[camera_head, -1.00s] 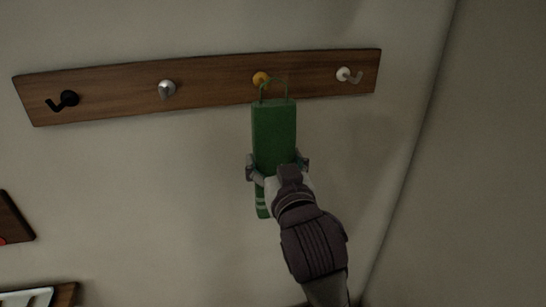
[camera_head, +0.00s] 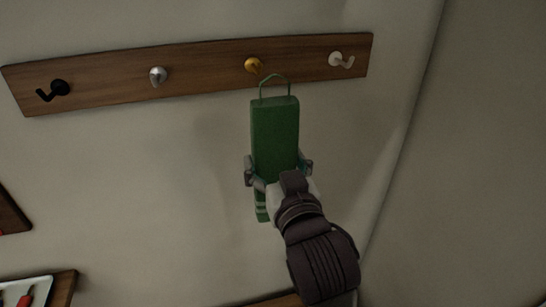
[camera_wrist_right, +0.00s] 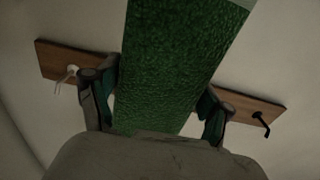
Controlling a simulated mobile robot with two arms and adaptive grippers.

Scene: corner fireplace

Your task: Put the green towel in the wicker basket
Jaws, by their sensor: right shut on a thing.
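The green towel (camera_head: 275,135) is a long upright block shape with a thin loop on top and pale stripes near its lower end. My right gripper (camera_head: 279,172) is shut on the towel, one finger at each side of its lower half. The loop is apart from the yellow hook (camera_head: 253,65), a little below and to its right. In the right wrist view the towel (camera_wrist_right: 175,65) fills the middle between the fingers (camera_wrist_right: 158,100). The wicker basket and my left gripper are not in view.
A wooden rail (camera_head: 205,70) on the wall carries a black hook (camera_head: 56,90), a silver hook (camera_head: 158,76), the yellow hook and a white hook (camera_head: 340,60). A tray (camera_head: 25,293) with small items shows at the lower left. A wall corner is at the right.

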